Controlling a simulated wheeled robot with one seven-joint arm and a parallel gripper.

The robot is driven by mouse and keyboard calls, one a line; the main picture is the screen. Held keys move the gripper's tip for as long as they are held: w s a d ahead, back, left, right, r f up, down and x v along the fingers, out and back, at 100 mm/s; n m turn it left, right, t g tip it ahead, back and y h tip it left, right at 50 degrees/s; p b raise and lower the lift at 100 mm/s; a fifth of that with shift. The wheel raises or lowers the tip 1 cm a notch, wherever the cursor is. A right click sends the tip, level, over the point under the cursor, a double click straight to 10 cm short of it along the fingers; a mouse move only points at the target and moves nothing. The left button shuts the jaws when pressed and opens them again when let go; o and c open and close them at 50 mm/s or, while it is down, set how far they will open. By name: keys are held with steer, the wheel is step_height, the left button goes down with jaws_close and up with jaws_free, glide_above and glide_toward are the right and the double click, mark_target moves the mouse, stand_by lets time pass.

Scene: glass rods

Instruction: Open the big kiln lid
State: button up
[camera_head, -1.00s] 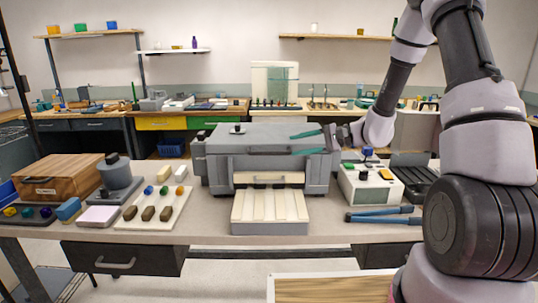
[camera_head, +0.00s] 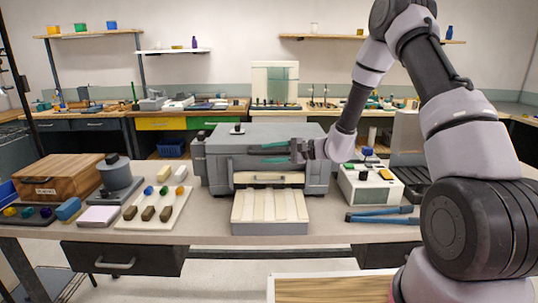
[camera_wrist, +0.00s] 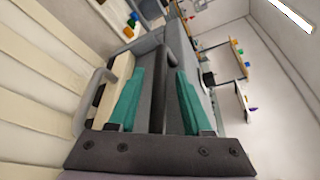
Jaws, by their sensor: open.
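The big kiln is a grey box (camera_head: 225,160) at the middle of the bench, and its lid (camera_head: 230,142) is down. A dark bar runs along the front of the lid and is partly hidden by my gripper (camera_head: 264,153). My gripper, with teal fingers, is open at the front of the lid, pointing left. In the wrist view my gripper (camera_wrist: 158,85) has one finger on each side of a dark grey bar (camera_wrist: 157,95). The jaws are apart; whether either finger touches the bar I cannot tell.
Below the lid is a cream opening with a grey handle (camera_head: 268,186), and a slatted cream tray (camera_head: 270,207) stands in front. A white box with buttons (camera_head: 370,187) and blue tongs (camera_head: 382,217) lie right. A wooden case (camera_head: 58,178) and sample board (camera_head: 155,208) stand left.

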steer(key=shift+a, duration=0.15)
jaws_close()
stand_by(1.4)
